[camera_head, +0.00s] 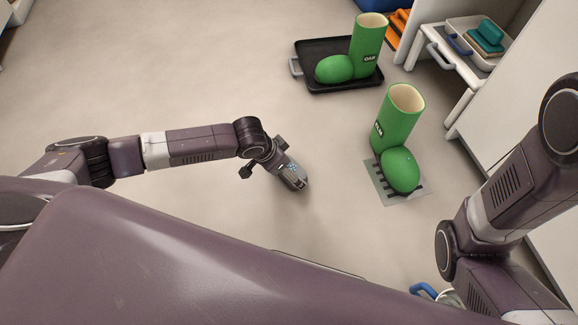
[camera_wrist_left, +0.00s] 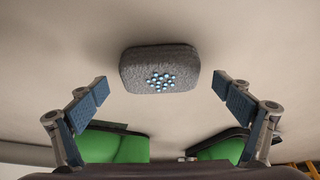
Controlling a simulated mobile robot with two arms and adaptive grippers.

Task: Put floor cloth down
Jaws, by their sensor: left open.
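The floor cloth (camera_wrist_left: 160,68) is a grey, thick, rounded pad with a cluster of pale blue drops on its face. In the left wrist view it lies just beyond and between my left fingertips (camera_wrist_left: 170,92), which are spread wide apart with a gap on both sides. In the head view the cloth (camera_head: 290,170) shows at the end of my left arm, near the open left gripper (camera_head: 264,157), over the pale floor. I cannot tell whether it rests flat on the floor. My right gripper is out of view; only its arm shows at the right.
A green boot (camera_head: 398,135) stands on a grey mat with black bars (camera_head: 420,188) to the right. Another green boot (camera_head: 368,45) stands in a black tray (camera_head: 312,50) at the back. A white trolley (camera_head: 443,45) holds a tray of teal items. The floor on the left is clear.

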